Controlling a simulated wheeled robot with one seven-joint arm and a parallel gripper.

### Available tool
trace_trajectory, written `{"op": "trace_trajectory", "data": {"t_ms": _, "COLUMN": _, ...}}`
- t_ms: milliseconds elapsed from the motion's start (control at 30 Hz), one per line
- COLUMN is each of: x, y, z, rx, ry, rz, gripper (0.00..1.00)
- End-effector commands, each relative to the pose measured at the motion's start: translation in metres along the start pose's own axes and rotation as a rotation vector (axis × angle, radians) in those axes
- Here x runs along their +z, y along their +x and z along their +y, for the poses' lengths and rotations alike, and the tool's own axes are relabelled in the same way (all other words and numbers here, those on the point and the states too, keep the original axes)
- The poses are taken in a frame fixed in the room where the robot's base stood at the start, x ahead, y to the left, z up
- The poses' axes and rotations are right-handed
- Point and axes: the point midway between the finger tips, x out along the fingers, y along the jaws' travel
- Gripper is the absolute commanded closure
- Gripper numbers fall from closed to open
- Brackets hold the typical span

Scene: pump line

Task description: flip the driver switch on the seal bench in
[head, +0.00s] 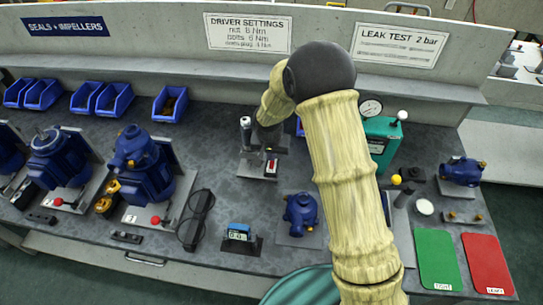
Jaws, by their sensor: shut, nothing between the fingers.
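The driver stand (252,168) is on the seal bench (220,185), left of my arm, below the driver settings sign. An upright driver with a pale top (245,124) is at its left. A small red and white switch (271,167) is on the front right of the stand; its exact position is too small to tell. My arm rises from the bottom, bends at a dark elbow and comes down behind the stand's top. My gripper (268,146) is a small dark shape just above the switch, shut and empty. I cannot tell whether it touches the switch.
Blue pumps (145,170) with red-knobbed levers stand at left. Blue bins (171,103) line the back. Glasses (195,218), a small blue display (238,232) and another blue pump (301,213) lie in front. A teal leak tester (382,140) and green (437,258) and red (487,264) mats are right.

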Motion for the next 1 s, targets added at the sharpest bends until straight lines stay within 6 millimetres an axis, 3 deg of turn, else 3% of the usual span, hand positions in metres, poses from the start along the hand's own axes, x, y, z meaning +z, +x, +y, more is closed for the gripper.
{"op": "trace_trajectory", "data": {"t_ms": 300, "x": 0.005, "y": -0.061, "z": 0.003, "rx": -0.001, "ry": 0.005, "rz": 0.007, "gripper": 1.0}}
{"op": "trace_trajectory", "data": {"t_ms": 500, "x": 0.01, "y": -0.091, "z": 0.002, "rx": -0.001, "ry": 0.004, "rz": 0.007, "gripper": 1.0}}
{"op": "trace_trajectory", "data": {"t_ms": 1000, "x": 0.011, "y": -0.097, "z": 0.001, "rx": -0.001, "ry": 0.002, "rz": 0.008, "gripper": 1.0}}
